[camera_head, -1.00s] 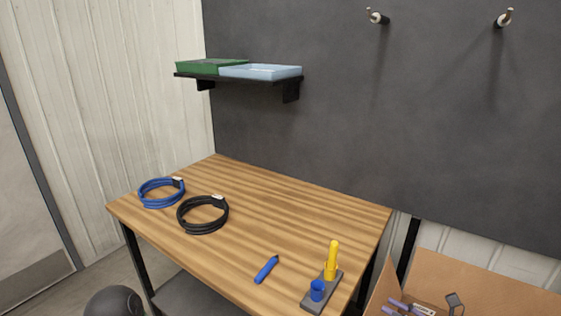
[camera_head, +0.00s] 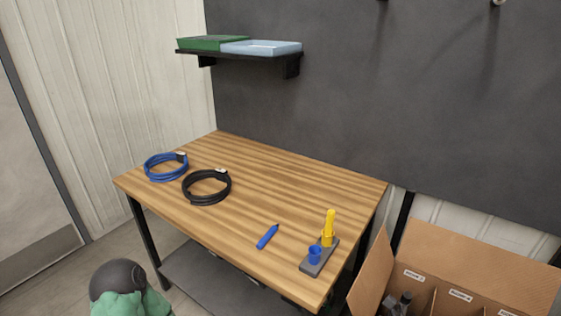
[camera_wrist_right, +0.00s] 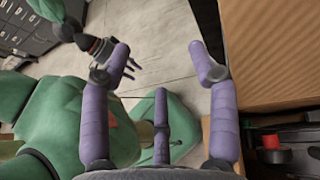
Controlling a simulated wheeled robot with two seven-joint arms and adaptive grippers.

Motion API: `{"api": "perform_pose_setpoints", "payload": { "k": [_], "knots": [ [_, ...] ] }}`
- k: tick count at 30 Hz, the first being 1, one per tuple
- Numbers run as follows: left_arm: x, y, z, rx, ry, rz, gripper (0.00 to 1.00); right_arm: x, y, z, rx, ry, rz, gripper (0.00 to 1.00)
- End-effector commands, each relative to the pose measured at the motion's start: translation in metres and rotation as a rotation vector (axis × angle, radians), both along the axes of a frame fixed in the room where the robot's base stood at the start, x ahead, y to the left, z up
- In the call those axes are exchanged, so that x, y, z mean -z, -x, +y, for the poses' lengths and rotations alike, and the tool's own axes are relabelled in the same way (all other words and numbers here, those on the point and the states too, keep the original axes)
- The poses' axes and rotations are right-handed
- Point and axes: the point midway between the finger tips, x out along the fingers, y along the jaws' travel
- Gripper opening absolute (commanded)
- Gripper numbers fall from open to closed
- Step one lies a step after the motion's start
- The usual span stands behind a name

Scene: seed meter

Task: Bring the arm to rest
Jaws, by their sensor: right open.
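My right gripper (camera_wrist_right: 160,62) fills the middle of the right wrist view. In the head view, a green and dark part of my own arm shows at the bottom left.
The wooden table (camera_head: 270,190) holds a blue cable coil (camera_head: 166,168), a black coil (camera_head: 207,188), a blue pen-like piece (camera_head: 268,237) and a grey base (camera_head: 320,258) with yellow and blue parts. An open cardboard box (camera_head: 480,250) stands right. Trays lie on a wall shelf (camera_head: 238,57).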

Motion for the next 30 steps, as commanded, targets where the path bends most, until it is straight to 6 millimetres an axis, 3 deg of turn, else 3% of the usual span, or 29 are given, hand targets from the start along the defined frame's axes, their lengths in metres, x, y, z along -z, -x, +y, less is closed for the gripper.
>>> {"api": "perform_pose_setpoints", "payload": {
  "k": [6,15,21,30],
  "knots": [
    [-0.012,0.000,0.000,0.000,0.000,0.000,0.40,0.082,0.045,0.027,-0.301,0.277,0.031,0.60],
    [-0.025,0.000,0.000,0.000,0.000,0.000,0.40,0.165,0.094,0.039,-0.774,0.619,-0.139,0.60],
    [-0.034,0.000,0.000,0.000,0.000,0.000,0.40,0.200,0.106,0.051,-1.075,0.783,-0.379,0.60],
    [-0.043,0.000,0.000,0.000,0.000,0.000,0.40,0.222,0.108,0.086,-1.339,0.890,-0.748,0.60]
  ]
}}
